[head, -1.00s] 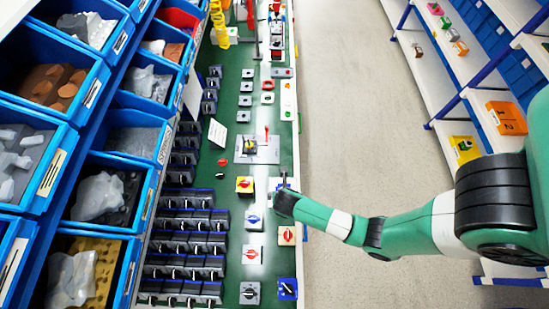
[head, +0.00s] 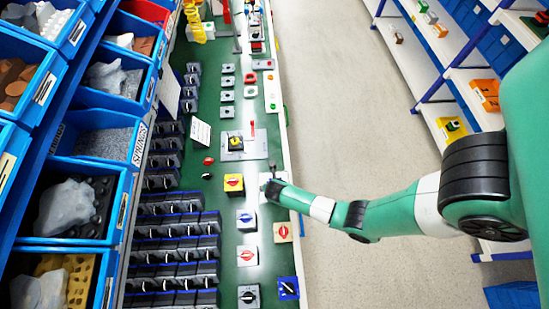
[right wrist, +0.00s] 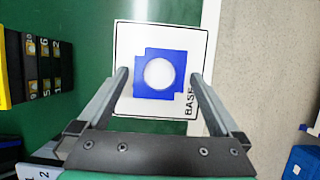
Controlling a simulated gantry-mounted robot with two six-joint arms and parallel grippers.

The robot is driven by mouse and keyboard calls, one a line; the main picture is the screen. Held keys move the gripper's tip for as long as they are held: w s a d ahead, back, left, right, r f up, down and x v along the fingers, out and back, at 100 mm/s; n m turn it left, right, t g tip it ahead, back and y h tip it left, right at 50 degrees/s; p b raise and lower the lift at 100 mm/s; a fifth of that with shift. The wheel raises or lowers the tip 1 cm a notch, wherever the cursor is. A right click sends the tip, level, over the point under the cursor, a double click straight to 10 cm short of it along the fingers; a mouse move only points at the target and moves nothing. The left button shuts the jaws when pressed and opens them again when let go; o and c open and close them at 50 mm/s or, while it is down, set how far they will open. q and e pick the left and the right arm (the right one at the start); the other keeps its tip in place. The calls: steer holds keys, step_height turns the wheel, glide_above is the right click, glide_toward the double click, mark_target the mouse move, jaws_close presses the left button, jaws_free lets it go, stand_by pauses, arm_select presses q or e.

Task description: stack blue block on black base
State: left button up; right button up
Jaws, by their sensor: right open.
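The blue block (right wrist: 158,76), a notched square with a white round centre, lies on a white plate (right wrist: 125,40) marked BASE in the right wrist view. My right gripper (right wrist: 157,80) is open, with its fingers on either side of the blue block and apart from it. In the head view the right gripper (head: 272,168) is over the bench's right edge, and its fingers are too small to judge there. Several black blocks (head: 190,235) stand in rows on the left of the bench; I cannot tell which is the black base. My left gripper is not in view.
A black block with a yellow side (right wrist: 40,65) shows at the right wrist view's left.

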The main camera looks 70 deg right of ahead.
steer(key=c, duration=1.2)
steer(key=shift+r, duration=0.1)
